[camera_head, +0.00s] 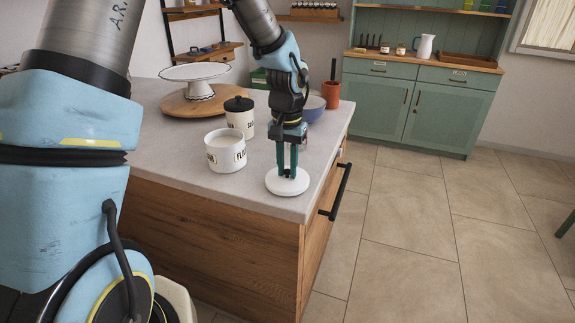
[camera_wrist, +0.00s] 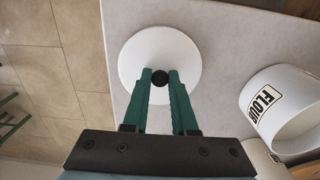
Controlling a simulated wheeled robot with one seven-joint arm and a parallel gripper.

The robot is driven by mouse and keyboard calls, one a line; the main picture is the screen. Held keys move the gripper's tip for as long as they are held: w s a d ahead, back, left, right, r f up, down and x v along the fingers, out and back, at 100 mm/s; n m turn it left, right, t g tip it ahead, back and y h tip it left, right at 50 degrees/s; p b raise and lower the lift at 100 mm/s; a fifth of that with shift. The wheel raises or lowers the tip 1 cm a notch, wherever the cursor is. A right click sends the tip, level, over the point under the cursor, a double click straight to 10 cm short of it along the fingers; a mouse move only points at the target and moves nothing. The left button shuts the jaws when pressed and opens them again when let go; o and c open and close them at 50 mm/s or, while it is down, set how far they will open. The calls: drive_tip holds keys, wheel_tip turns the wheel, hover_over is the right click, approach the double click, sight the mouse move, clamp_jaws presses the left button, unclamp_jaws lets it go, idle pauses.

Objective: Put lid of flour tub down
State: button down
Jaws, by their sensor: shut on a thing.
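The white round lid (camera_head: 288,182) is at the front right corner of the grey counter, low over or on its top; I cannot tell whether it touches. My gripper (camera_head: 287,172) points down and is shut on the lid's knob. In the wrist view the lid (camera_wrist: 160,58) shows as a white disc, with its dark knob between the green fingers of my gripper (camera_wrist: 160,76). The open white flour tub (camera_head: 226,151) stands upright to the left of the lid, with pale contents visible. The tub (camera_wrist: 282,105) also shows in the wrist view, apart from the lid.
A white canister with a black lid (camera_head: 239,115) stands behind the tub. A blue bowl (camera_head: 313,109) and a terracotta pot (camera_head: 331,94) are behind my gripper. A white cake stand (camera_head: 197,74) sits on a wooden board. The counter edge (camera_head: 304,215) is close to the lid.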

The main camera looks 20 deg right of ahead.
sight(287, 171)
drive_tip(key=shift+f, duration=0.2)
drive_tip(key=shift+f, duration=0.15)
drive_tip(key=c, duration=0.7)
unclamp_jaws()
wheel_tip(287, 171, up, 13)
drive_tip(key=b, duration=0.2)
drive_tip(key=s+a+f+n, duration=0.1)
drive_tip(key=a+f+n, duration=0.1)
drive_tip(key=a, duration=0.8)
drive_tip(key=s+a+f+n+t, duration=0.1)
drive_tip(key=a+f+n, duration=0.2)
drive_tip(key=a, duration=0.7)
drive_tip(key=s+a+f+n, duration=0.2)
drive_tip(key=a, duration=0.8)
drive_tip(key=shift+f+t, duration=0.3)
drive_tip(key=shift+f, duration=0.05)
drive_tip(key=shift+a, duration=0.1)
